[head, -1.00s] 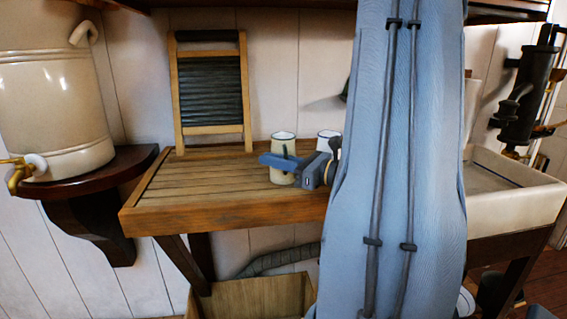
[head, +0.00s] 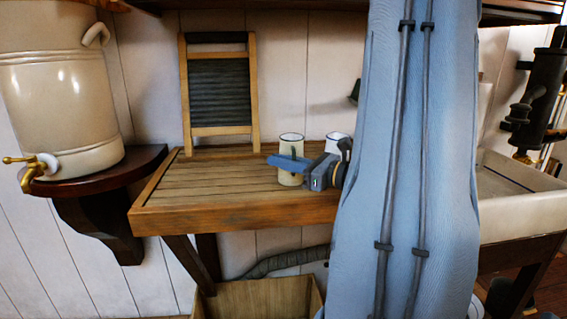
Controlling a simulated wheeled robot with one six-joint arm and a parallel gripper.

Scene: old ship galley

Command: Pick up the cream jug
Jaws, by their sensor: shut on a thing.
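The cream jug (head: 291,140), a cream vessel with a dark blue rim, is upright at the right part of the slatted wooden drainboard (head: 200,187). My gripper (head: 290,161) is shut on it, with a blue finger across its front. The gripper hides part of the jug's middle and right side. I cannot tell whether its base touches the board or is slightly above it.
A second pale cup (head: 334,140) with a dark rim stands just right, partly hidden by my arm. A washboard (head: 220,90) leans on the wall behind. A large crock (head: 62,95) stands at left. A white sink (head: 525,210) is at right. The board's left is clear.

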